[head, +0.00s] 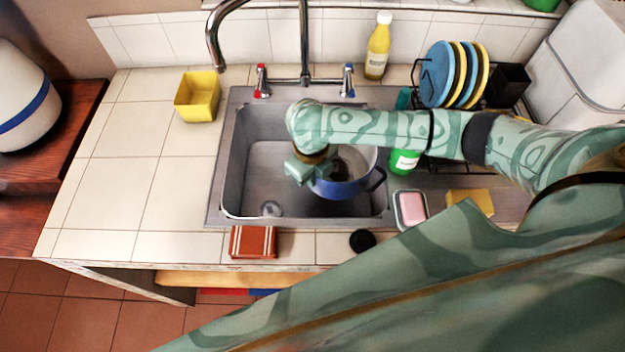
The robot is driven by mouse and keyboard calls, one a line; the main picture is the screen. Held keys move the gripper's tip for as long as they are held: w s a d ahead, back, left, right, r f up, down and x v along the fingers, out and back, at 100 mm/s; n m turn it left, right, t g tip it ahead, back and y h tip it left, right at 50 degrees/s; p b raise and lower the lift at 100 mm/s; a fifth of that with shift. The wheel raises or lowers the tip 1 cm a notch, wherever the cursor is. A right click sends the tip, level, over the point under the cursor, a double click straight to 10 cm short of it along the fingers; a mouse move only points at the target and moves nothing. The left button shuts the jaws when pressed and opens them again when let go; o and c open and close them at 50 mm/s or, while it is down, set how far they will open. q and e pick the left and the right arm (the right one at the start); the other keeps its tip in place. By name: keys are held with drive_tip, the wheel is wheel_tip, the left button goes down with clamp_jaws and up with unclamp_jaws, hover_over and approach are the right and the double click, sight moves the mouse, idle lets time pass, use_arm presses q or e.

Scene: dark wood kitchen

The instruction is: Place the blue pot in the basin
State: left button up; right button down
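The blue pot (345,189) is in the right part of the metal basin (240,165). Its blue side, pale inside and right handle show. My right arm reaches in from the right, above the pot, and partly hides it. My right gripper (308,172) is at the pot's left rim, over the basin. Its fingertips and any left handle of the pot are hidden, so I cannot tell whether it grips the pot. I also cannot tell whether the pot rests on the basin floor. My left gripper is not in view.
A faucet (304,45) with red and blue taps stands behind the basin. A yellow container (198,97) is at the left, a yellow bottle (377,50) behind. A plate rack, green container (404,161) and soap dish (411,209) are at the right. The left counter is mostly clear.

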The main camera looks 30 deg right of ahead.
drive_tip(key=shift+f, duration=0.75)
drive_tip(key=shift+f, duration=0.1)
drive_tip(key=shift+f, duration=0.5)
drive_tip(key=c, duration=1.7)
unclamp_jaws()
drive_tip(key=r+p, duration=0.1)
drive_tip(key=r, duration=0.3)
drive_tip(key=r+p, duration=0.1)
drive_tip(key=r, duration=0.3)
drive_tip(key=r+p, duration=0.2)
drive_tip(key=r, duration=0.3)
drive_tip(key=shift+s+a+r, duration=0.1)
drive_tip(key=shift+a, duration=0.15)
